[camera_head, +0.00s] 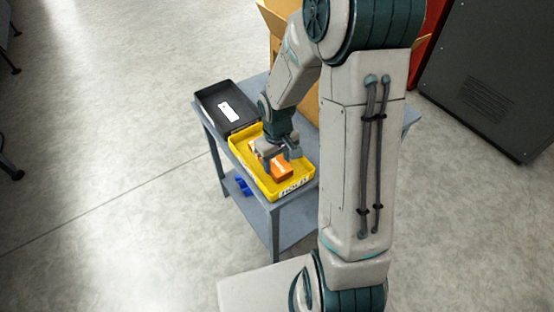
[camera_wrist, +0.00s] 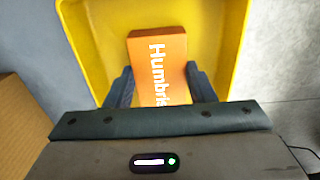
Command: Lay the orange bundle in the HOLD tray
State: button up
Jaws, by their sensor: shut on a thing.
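The orange bundle (camera_head: 283,173) is a small box-like pack, inside the outline of the yellow tray (camera_head: 240,158) near its front end. My gripper (camera_head: 276,158) is shut on it. I cannot tell whether the bundle touches the tray floor.
A blue item (camera_head: 243,186) lies on the lower shelf. Cardboard (camera_head: 275,18) stands behind my arm. A dark cabinet (camera_head: 490,75) is at right.

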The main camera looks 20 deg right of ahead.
aim_at(277, 163)
jog(key=o, duration=1)
jog(key=shift+o, duration=0.2)
notch_tip(277, 163, up, 12)
jog(key=f+p, duration=0.1)
jog(key=p, duration=0.2)
jog(key=s+r+m+t, duration=0.1)
jog(key=s+r, duration=0.3)
jog(key=s, duration=0.3)
jog(key=s+r+m+t, duration=0.1)
jog(key=s+r+m, duration=0.1)
jog(key=s+r, duration=0.3)
jog(key=shift+s+a+r+m, duration=0.15)
jog(key=shift+s+r+m, duration=0.15)
jog(key=shift+s, duration=0.7)
